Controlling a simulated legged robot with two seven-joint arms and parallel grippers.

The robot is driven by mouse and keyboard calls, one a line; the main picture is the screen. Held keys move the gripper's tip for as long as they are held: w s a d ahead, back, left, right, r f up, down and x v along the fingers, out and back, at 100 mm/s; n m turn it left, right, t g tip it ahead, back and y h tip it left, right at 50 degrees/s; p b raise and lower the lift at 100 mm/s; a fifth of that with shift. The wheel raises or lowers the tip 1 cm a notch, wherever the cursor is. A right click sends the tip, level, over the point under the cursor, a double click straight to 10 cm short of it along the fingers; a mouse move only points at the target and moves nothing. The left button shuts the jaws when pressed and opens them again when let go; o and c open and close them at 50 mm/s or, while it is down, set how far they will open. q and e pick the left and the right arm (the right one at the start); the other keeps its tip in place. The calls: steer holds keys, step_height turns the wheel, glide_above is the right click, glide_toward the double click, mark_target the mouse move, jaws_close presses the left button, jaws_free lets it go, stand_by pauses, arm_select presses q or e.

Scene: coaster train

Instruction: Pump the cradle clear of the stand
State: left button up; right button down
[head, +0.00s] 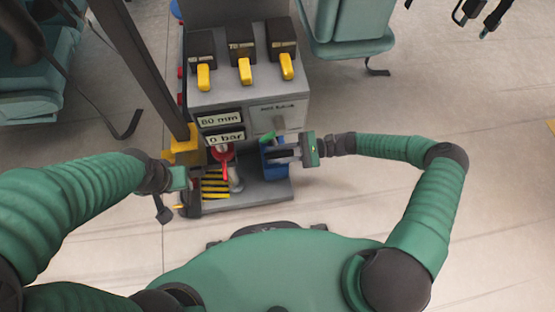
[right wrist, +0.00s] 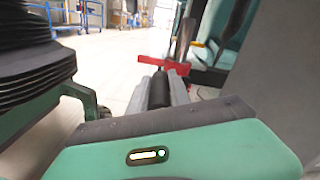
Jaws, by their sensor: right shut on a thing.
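A grey console (head: 240,95) stands ahead of me, with small displays reading 80 mm (head: 219,119) and 0 bar (head: 226,138). My right gripper (head: 272,153) is at its lower right, in front of a blue box. In the right wrist view its fingers are shut on a black grip (right wrist: 160,90). A red handle (right wrist: 165,65) on a metal rod shows beyond the fingertips. A red fork-shaped part (head: 222,153) sits below the displays. My left gripper (head: 175,190) is at the lower left of the console; its fingers are unclear. I cannot tell which part is the cradle.
Yellow levers (head: 244,70) top the console. A dark slanted post (head: 150,70) meets a yellow block (head: 184,148) on its left. A blue box (head: 275,168) and yellow-black stripes (head: 215,183) are at its base. Green seats (head: 345,25) stand behind. The floor at right is clear.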

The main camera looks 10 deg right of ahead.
steer(key=shift+w+r+m, duration=0.3)
steer(key=shift+w+r, duration=0.15)
steer(key=shift+r, duration=0.05)
steer(key=c, duration=1.3)
jaws_free()
steer(key=shift+o, duration=0.2)
steer(key=shift+f, duration=0.1)
steer(key=d+p, duration=0.2)
steer(key=d, duration=1.5)
